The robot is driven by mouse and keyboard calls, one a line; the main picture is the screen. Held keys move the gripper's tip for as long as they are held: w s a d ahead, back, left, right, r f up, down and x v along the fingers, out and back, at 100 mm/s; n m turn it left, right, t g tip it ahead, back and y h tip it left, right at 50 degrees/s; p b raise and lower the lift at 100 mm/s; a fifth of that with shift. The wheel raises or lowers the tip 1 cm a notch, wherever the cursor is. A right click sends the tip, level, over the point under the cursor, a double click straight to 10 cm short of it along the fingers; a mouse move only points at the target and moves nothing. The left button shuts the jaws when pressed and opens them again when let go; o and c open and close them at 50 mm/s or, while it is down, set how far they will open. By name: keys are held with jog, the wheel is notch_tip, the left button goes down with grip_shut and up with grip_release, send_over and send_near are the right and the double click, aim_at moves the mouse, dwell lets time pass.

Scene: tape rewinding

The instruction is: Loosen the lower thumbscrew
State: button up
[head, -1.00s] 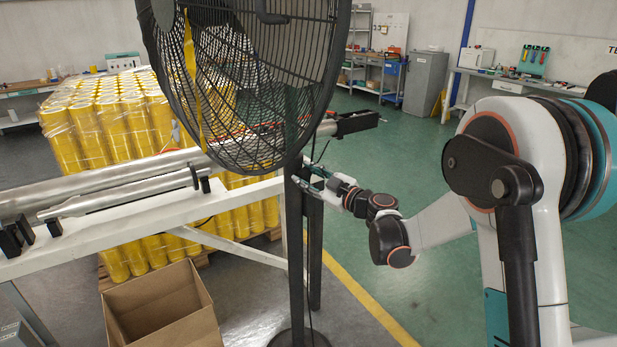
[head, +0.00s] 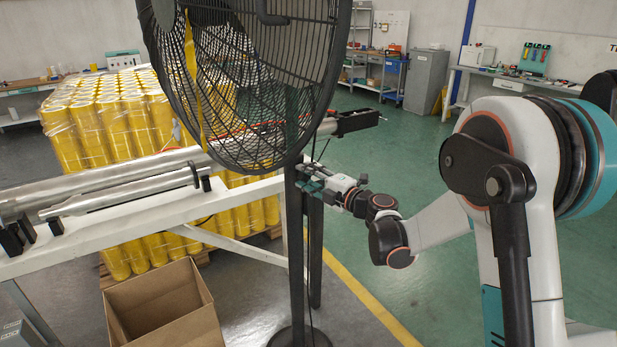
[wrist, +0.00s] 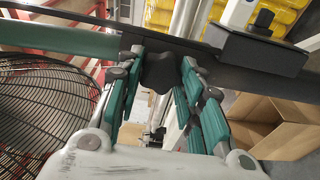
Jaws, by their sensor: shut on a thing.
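A dark lobed thumbscrew (wrist: 160,73) sits on the dark post of the fan stand and shows between my finger pads in the wrist view. My gripper (wrist: 158,62) is shut on it, with one green-padded finger on each side. In the head view my gripper (head: 308,180) reaches the post (head: 296,250) from the right, just below the fan cage (head: 245,80). The thumbscrew is hidden by the fingers there. I cannot tell how tight it is.
A white bench (head: 120,228) with metal rollers stands behind and left of the post. An open cardboard box (head: 160,305) is on the floor at lower left. Yellow rolls (head: 100,125) are stacked behind.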

jog(key=n, duration=0.7)
jog(key=shift+f, duration=0.15)
dwell(0.4)
jog(key=o, duration=1.1)
jog(key=shift+c, duration=0.2)
jog(key=v, duration=1.2)
